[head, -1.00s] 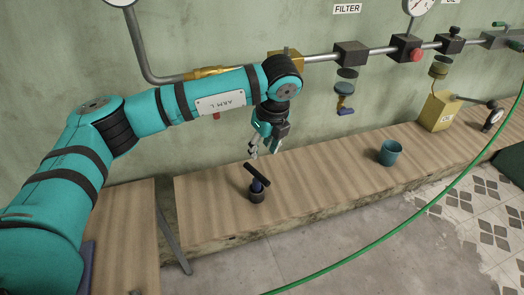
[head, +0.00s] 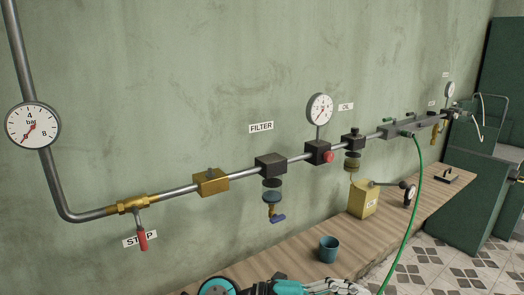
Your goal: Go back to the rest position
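Parts of a teal and black arm of mine show at the bottom edge of the head view. A grey gripper, which I take to be my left gripper (head: 342,287), lies at its right end, low in front of the bench. It is cut off by the picture edge, and I cannot tell whether its fingers are open or shut. Nothing held can be made out. My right gripper is not in view.
A wooden bench (head: 290,252) runs along the wall with a blue cup (head: 328,249) and a yellow oil can (head: 364,200). Above it runs a pipe with gauges (head: 320,108), a filter (head: 272,197) and a red-handled valve (head: 143,240). A green hose (head: 413,190) hangs at right.

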